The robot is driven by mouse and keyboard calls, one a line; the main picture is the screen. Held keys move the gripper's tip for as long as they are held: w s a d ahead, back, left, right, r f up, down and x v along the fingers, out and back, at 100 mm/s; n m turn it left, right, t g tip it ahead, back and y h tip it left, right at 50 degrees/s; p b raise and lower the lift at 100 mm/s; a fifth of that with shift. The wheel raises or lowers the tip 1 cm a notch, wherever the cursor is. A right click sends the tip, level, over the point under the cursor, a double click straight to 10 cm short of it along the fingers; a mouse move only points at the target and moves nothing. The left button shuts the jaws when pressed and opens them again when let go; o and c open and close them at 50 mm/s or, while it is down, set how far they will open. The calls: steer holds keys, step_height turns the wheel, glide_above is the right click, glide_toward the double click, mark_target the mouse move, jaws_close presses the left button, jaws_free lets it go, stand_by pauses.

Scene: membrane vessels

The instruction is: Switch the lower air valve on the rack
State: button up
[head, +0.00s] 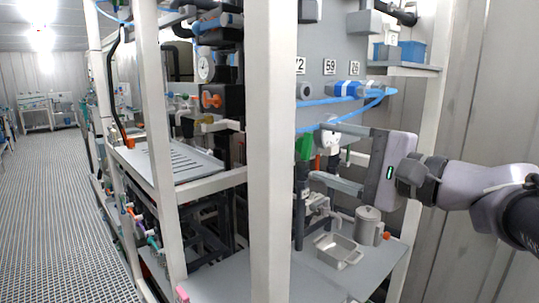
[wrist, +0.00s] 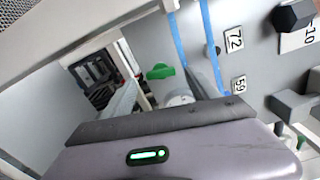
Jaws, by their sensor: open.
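A green valve handle (head: 304,147) shows upright on the rack in the head view, just left of my gripper's fingertips. A green handle also shows in the wrist view (wrist: 160,72), beyond the gripper body. My gripper (head: 322,153) is open, its two fingers pointing left into the rack, one above the other. The handle appears near the gap between the fingertips; I cannot tell whether they touch it. A blue valve fitting (head: 346,88) with blue air tubing (head: 365,106) sits higher on the panel. No label marks which valve is the lower air valve.
A white rack post (head: 272,150) stands left of the fingers. Below are a metal tray (head: 338,250) and a lidded metal can (head: 369,225) on a grey shelf. Blue bins (head: 411,51) sit on an upper shelf. An orange-handled valve (head: 211,100) is further left.

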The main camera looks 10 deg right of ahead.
steer(key=p+v, duration=0.1)
steer(key=v, duration=1.3)
steer(key=shift+p, duration=0.3)
steer(key=s+a+f+n+g+h, duration=0.35)
steer(key=a+f+g, duration=0.55)
steer(key=a+f, duration=0.7)
steer(key=s+d+f+n+h, duration=0.1)
steer(key=s+f+n+h, duration=0.3)
steer(key=s+f, duration=0.3)
step_height(320, 180, down, 4)
steer(key=shift+d+r+n+h, duration=0.1)
steer(key=shift+d+n+h, duration=0.25)
steer(key=shift+h, duration=0.2)
